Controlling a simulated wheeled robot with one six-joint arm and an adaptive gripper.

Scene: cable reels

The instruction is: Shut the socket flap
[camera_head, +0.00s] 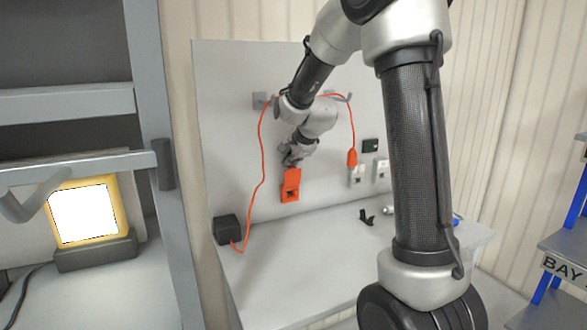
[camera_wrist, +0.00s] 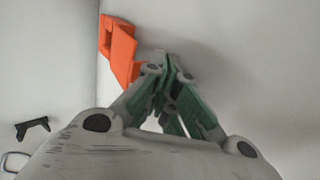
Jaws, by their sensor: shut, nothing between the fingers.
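The orange socket (camera_head: 290,194) is on the grey upright panel, with a dark square recess in its lower part. Its orange flap (camera_head: 292,175) appears raised above the recess, so it looks open. In the wrist view the orange socket (camera_wrist: 106,36) and flap (camera_wrist: 126,62) show at the upper left. My gripper (camera_head: 292,158) is just above the flap, its fingers shut and empty. In the wrist view my gripper's fingertips (camera_wrist: 168,62) are close to the right of the flap; I cannot tell whether they touch it.
An orange cable hangs from hooks on the panel, between a black box (camera_head: 228,229) and an orange connector (camera_head: 352,158). White sockets (camera_head: 357,177) are to the right. A black bracket (camera_head: 366,216) lies on the bench (camera_head: 290,270). A yellow-framed lamp (camera_head: 117,207) stands left.

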